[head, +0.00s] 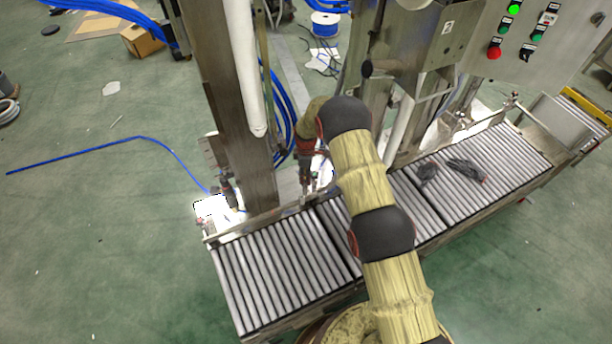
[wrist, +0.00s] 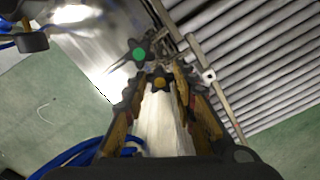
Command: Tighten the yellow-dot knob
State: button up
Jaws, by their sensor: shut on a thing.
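The yellow-dot knob (wrist: 160,83) is a dark lobed knob with a yellow-orange centre. In the wrist view it sits between the fingertips of my gripper (wrist: 159,85), which is shut on it from both sides. A second dark knob with a green dot (wrist: 139,54) is just beyond it, up and left, outside the fingers. In the head view my gripper (head: 306,185) reaches down at the far rail of the conveyor, right of the brown column. The knob is too small or hidden to make out there.
The roller conveyor (head: 285,265) runs along the near side, with dark objects (head: 465,168) on its right part. A metal rail (wrist: 208,75) passes close right of the knobs. The brown column (head: 225,90), blue hoses (head: 283,110) and a control panel (head: 535,40) stand around my arm.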

jog(key=shift+m, duration=0.7)
jog(key=o, duration=1.1)
notch_tip(320, 180, up, 12)
